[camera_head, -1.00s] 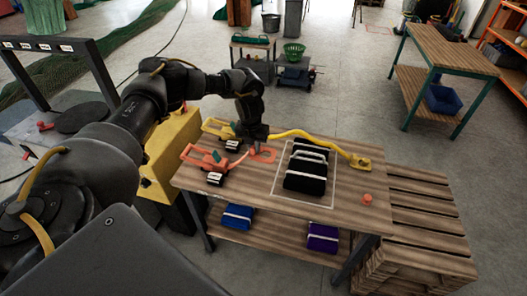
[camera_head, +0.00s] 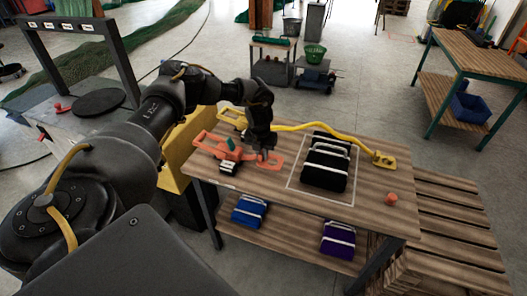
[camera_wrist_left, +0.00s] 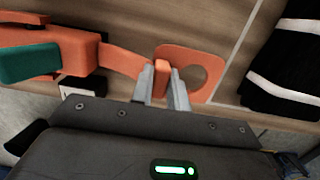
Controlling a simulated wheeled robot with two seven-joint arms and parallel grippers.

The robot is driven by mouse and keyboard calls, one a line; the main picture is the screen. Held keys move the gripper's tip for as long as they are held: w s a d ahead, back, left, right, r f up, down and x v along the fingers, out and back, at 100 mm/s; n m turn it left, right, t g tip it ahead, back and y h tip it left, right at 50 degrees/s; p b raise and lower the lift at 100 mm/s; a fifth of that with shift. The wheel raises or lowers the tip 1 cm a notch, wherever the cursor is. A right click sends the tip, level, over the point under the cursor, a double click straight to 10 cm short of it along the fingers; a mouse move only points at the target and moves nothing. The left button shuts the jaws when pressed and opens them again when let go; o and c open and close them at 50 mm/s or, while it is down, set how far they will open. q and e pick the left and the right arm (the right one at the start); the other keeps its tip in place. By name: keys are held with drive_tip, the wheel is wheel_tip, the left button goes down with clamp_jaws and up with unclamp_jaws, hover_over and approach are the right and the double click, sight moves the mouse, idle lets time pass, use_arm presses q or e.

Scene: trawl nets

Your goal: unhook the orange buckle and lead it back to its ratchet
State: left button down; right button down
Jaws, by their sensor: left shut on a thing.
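The orange buckle (camera_wrist_left: 204,70) is a flat plate with a round hole, lying at the end of a short orange strap (camera_wrist_left: 125,62). It also shows in the head view (camera_head: 270,161). My left gripper (camera_wrist_left: 163,85) is shut on the raised orange tab of the buckle, at the tabletop. The orange ratchet (camera_head: 222,150) with a green handle (camera_wrist_left: 28,62) sits just left of the buckle, joined to it by the strap. My right gripper is not in view.
A yellow strap (camera_head: 335,132) runs behind to a yellow buckle (camera_head: 384,160). A black bundle with white bands (camera_head: 327,162) lies inside a white outline on the table (camera_head: 352,208). A small orange knob (camera_head: 391,198) stands at the right. Blue (camera_head: 249,211) and purple (camera_head: 338,238) bundles lie on the shelf below.

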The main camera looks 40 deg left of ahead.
sight(262, 160)
use_arm(q)
drive_tip(key=shift+w+f+b, duration=0.1)
drive_tip(key=shift+f+b, duration=0.75)
drive_tip(key=shift+f, duration=1.15)
drive_tip(key=c, duration=1.3)
unclamp_jaws()
drive_tip(key=r, duration=0.3)
drive_tip(key=s+r+b, duration=0.1)
drive_tip(key=r, duration=0.6)
drive_tip(key=shift+s+d+r, duration=0.15)
drive_tip(key=shift+d+r, duration=0.1)
drive_tip(key=shift+r, duration=0.15)
